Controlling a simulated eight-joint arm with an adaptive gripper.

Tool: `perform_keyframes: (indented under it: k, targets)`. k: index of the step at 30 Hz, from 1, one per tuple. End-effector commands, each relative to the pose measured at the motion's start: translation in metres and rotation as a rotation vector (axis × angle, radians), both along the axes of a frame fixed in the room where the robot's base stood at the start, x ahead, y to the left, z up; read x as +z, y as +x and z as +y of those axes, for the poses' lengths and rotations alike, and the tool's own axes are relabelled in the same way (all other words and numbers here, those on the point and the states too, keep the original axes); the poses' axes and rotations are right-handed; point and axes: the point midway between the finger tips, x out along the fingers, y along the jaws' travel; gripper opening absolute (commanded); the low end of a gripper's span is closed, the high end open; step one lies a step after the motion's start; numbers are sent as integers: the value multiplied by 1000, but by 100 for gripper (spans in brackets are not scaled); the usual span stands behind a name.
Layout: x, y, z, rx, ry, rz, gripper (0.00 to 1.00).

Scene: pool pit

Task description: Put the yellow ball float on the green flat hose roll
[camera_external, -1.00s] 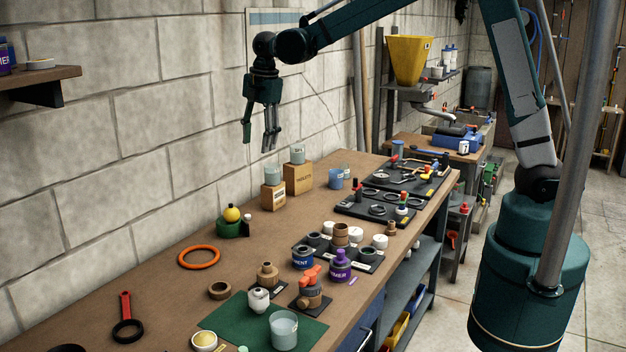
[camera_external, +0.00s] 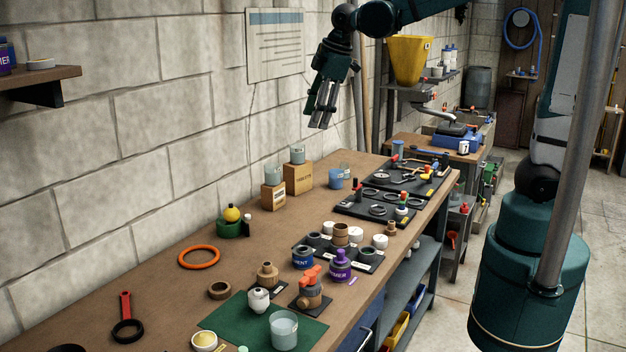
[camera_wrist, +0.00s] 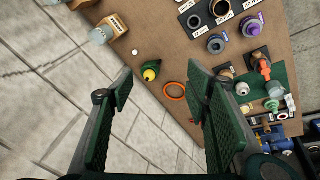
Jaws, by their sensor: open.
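The yellow ball float (camera_external: 232,214) sits on top of the green flat hose roll (camera_external: 229,229) on the bench near the wall. In the wrist view the ball float (camera_wrist: 150,74) and the green hose roll (camera_wrist: 152,66) show together between my fingers, some way below. My gripper (camera_external: 321,124) is open and empty, high above the back of the bench, well apart from the ball and roll. In the wrist view my gripper's two green finger pads (camera_wrist: 160,108) stand wide apart.
A small white piece (camera_external: 248,218) stands close beside the roll. An orange ring (camera_external: 199,257) lies nearby. Two cardboard boxes with jars (camera_external: 298,177) stand along the wall side. Fittings, a purple can (camera_external: 340,265) and a green mat (camera_external: 236,325) fill the front.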

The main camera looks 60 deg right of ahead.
Motion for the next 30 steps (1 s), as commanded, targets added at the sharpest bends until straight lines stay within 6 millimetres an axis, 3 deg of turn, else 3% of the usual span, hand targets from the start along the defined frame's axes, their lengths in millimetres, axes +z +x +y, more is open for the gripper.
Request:
perform_keyframes:
  k: [15, 30]
  targets:
    - [8, -96, -25, -299, 114, -91, 48]
    - [-8, -181, -43, -576, 248, -177, 48]
